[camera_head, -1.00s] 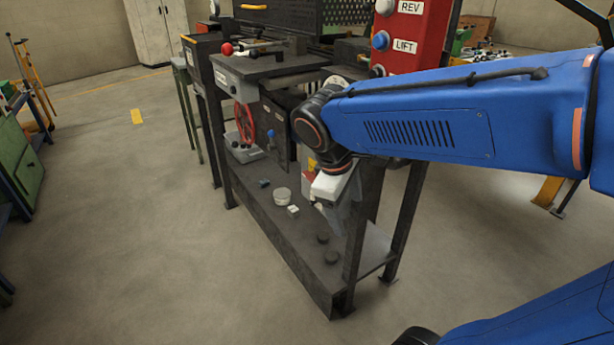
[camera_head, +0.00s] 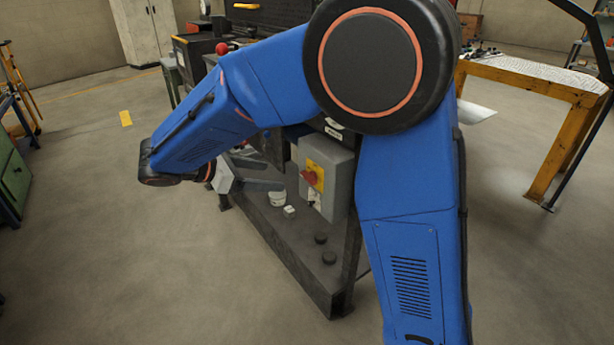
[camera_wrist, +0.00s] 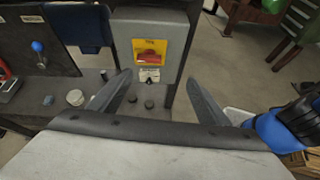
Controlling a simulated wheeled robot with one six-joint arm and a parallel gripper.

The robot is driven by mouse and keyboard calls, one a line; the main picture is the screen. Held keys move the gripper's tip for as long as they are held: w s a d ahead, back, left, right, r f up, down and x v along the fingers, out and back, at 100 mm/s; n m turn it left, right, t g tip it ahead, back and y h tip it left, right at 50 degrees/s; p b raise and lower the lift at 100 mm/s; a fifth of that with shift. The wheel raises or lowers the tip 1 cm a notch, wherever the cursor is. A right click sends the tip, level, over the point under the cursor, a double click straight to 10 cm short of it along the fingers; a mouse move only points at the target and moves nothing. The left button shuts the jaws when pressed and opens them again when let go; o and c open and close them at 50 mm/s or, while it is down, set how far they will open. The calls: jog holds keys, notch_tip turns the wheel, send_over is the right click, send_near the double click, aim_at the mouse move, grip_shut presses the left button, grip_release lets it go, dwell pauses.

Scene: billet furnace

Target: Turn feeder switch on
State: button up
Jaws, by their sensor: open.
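A grey switch box with a yellow plate and a red rotary handle is mounted on the dark furnace stand. In the head view the red handle (camera_head: 309,178) sits on the yellow plate, on the box (camera_head: 337,170). In the wrist view the red handle (camera_wrist: 150,55) lies roughly level, ahead of and between my fingers. My gripper (camera_head: 283,178) is open, with its fingers pointing right toward the box; the wrist view shows my gripper (camera_wrist: 160,80) spread and empty. The fingers appear apart from the handle. A small label under the yellow plate is unreadable.
A lower shelf (camera_head: 270,233) holds a white tin (camera_head: 277,198), a small white block (camera_head: 289,211) and dark round pieces. A blue-knobbed lever (camera_wrist: 38,47) is left in the wrist view. An orange-framed table (camera_head: 565,140) stands right.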

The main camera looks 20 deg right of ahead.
aim_at(307, 176)
jog(key=shift+n+t+h, duration=0.4)
jog(key=shift+n, duration=0.3)
jog(key=x, duration=0.5)
jog(key=w+x, duration=0.1)
jog(key=x, duration=0.4)
jog(key=w+a+f+x, duration=0.1)
jog(key=x, duration=0.4)
jog(key=shift+f, duration=0.15)
jog(key=c, duration=1.1)
